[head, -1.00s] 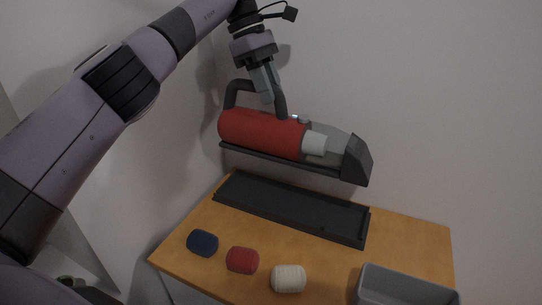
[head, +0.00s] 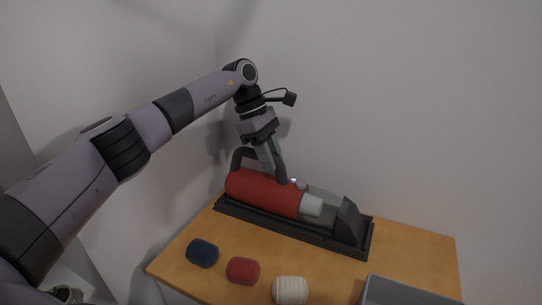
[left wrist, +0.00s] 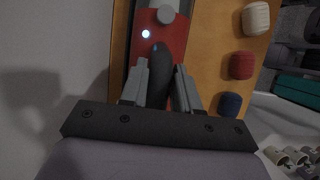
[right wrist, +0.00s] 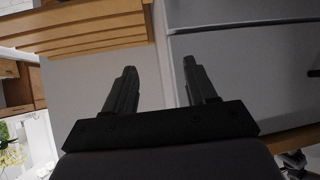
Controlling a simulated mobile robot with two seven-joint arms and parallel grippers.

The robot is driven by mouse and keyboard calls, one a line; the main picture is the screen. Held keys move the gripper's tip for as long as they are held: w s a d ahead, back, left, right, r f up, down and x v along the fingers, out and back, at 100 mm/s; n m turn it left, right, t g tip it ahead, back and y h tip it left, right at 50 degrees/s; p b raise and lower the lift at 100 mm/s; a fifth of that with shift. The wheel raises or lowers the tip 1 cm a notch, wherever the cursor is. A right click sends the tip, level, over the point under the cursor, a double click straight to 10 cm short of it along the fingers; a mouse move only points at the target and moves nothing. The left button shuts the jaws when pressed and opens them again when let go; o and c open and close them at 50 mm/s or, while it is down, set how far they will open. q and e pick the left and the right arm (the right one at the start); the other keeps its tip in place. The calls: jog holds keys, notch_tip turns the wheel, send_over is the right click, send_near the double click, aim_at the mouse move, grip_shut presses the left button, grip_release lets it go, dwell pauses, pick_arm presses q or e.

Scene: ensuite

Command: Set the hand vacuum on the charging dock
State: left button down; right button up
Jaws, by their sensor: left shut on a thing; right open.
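The hand vacuum (head: 264,193), with a red body, dark handle and grey nozzle end, sits level in or right at the black charging dock (head: 290,232) at the back of the wooden table. Whether it bears fully on the dock I cannot tell. My left gripper (head: 272,168) is shut on the vacuum's handle from above. In the left wrist view the dark handle (left wrist: 160,72) lies between the fingers (left wrist: 162,85), with the red body beneath. My right gripper (right wrist: 160,78) is open and empty, away from the table items.
On the wooden table (head: 410,250), a blue roll (head: 202,253), a red roll (head: 243,270) and a white roll (head: 290,290) lie in front of the dock. A grey bin (head: 405,292) stands at the front right. A wall rises close behind.

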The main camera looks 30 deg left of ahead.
pick_arm(q)
jog(key=shift+r, duration=0.1)
jog(key=c, duration=0.8)
grip_release()
jog(key=v, duration=1.1)
jog(key=shift+a+r+p, duration=0.15)
jog(key=shift+r+p, duration=0.15)
jog(key=shift+r, duration=0.1)
